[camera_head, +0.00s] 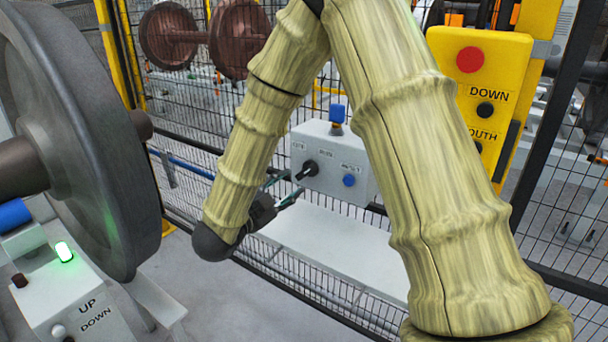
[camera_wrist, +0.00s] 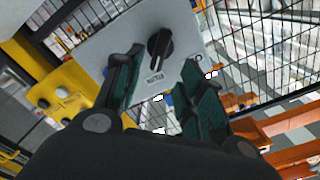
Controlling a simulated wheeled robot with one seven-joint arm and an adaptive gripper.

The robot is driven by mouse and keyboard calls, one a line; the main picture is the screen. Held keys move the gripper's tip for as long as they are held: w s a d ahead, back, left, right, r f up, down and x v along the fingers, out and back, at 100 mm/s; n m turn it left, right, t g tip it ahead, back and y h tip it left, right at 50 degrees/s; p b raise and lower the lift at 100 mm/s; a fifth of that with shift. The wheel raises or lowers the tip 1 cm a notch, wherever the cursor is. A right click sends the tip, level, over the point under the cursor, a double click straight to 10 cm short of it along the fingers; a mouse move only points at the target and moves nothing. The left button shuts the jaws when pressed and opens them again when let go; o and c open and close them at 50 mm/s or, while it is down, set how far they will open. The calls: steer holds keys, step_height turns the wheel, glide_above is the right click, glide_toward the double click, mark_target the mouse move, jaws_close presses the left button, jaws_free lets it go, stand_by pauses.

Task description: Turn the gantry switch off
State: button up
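The gantry switch is a black rotary knob (camera_head: 308,170) on the front of a light grey box (camera_head: 328,180) on the mesh fence. Its grip slants from upper right to lower left in the head view. In the wrist view the knob (camera_wrist: 160,46) is large, its grip roughly upright, with a small label below it. My gripper (camera_head: 288,184) is close to the box at the knob. In the wrist view its two dark green fingers (camera_wrist: 160,66) are spread apart, one to each side and slightly below the knob. Contact with the knob cannot be told.
The box also carries a blue button (camera_head: 349,180) and a blue lamp (camera_head: 337,114). A yellow panel (camera_head: 478,85) with a red button hangs to the right. A large wheelset (camera_head: 85,140) and a grey UP/DOWN control box (camera_head: 75,295) stand at left.

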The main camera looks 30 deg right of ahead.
mark_target(304, 174)
steer(key=p+x, duration=0.1)
steer(key=x, duration=0.8)
steer(key=shift+d, duration=0.3)
steer(key=c, duration=0.7)
